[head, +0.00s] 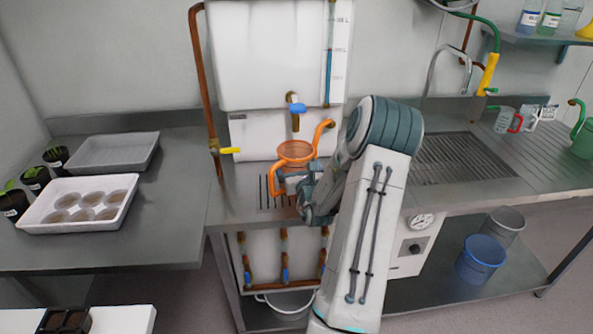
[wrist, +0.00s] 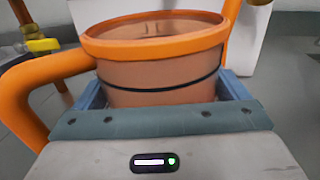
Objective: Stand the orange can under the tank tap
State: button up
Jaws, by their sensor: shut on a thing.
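The orange can (head: 295,153) has a round open top, a looped handle at one side and a spout at the other. It is upright in front of the white tank (head: 265,60), beneath the blue-handled tank tap (head: 296,110). In the wrist view the can (wrist: 165,75) fills the middle, with a dark line round its body. My gripper (head: 292,185) is shut on the can's body from the front. The can's base is hidden by my gripper, so I cannot tell whether it touches the slotted drain (head: 266,193) below.
A white tray of round pots (head: 35,222) and a grey tray (head: 112,153) stand on the left bench. A yellow-handled valve (head: 228,151) is left of the can. A ribbed drainer (head: 460,157) and green can (head: 583,140) are right. Buckets (head: 480,260) stand below.

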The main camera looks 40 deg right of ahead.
jog(key=shift+r, duration=0.1)
jog(key=shift+f, duration=0.25)
jog(key=o, duration=0.8)
jog(key=shift+r, duration=0.2)
